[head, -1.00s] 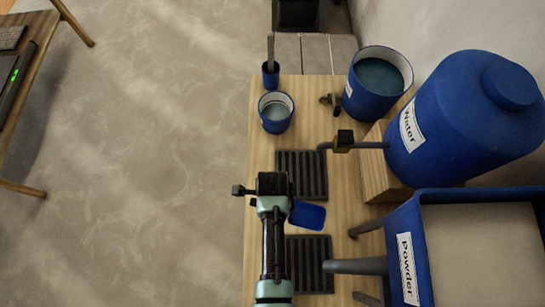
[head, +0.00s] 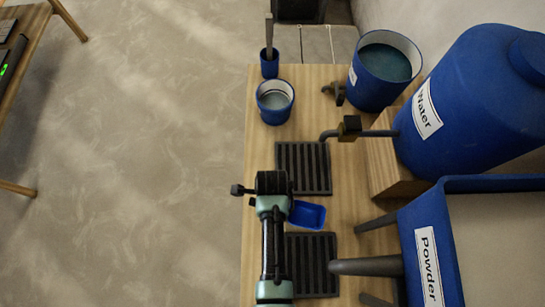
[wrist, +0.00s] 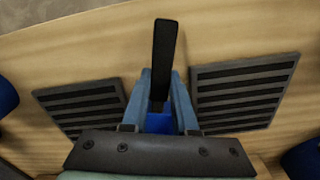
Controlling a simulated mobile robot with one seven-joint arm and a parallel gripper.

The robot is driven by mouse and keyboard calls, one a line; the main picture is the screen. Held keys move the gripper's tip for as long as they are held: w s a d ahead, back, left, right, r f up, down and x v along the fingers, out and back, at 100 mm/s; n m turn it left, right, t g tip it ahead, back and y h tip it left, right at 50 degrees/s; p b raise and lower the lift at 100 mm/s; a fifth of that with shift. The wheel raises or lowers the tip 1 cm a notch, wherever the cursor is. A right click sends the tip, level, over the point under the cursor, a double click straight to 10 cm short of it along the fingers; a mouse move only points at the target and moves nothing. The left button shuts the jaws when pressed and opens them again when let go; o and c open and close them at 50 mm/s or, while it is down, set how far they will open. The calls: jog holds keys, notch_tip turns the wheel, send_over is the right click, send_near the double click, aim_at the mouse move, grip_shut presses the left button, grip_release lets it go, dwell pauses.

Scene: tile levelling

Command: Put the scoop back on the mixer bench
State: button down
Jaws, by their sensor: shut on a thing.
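The scoop has a blue pan (head: 307,214) that shows in the head view just right of my arm's end, in the gap between two dark grates. In the wrist view its dark handle (wrist: 164,50) stands up between my fingers, and a bit of the blue pan (wrist: 159,123) shows between them. My gripper (wrist: 162,82) is shut on the scoop's handle. The wooden mixer bench (head: 350,200) lies beneath. I cannot tell whether the pan touches the bench top. My arm hides the handle in the head view.
One grate (head: 303,168) lies beyond the scoop, another (head: 311,265) nearer. The Water tank (head: 460,110) and Powder hopper (head: 425,265) stand right, their spouts reaching over the bench. A blue cup (head: 275,102) and tool holder (head: 269,63) stand at the far end.

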jog(key=shift+f+b, duration=0.5)
jog(key=shift+f, duration=0.15)
jog(key=c, duration=0.6)
grip_release()
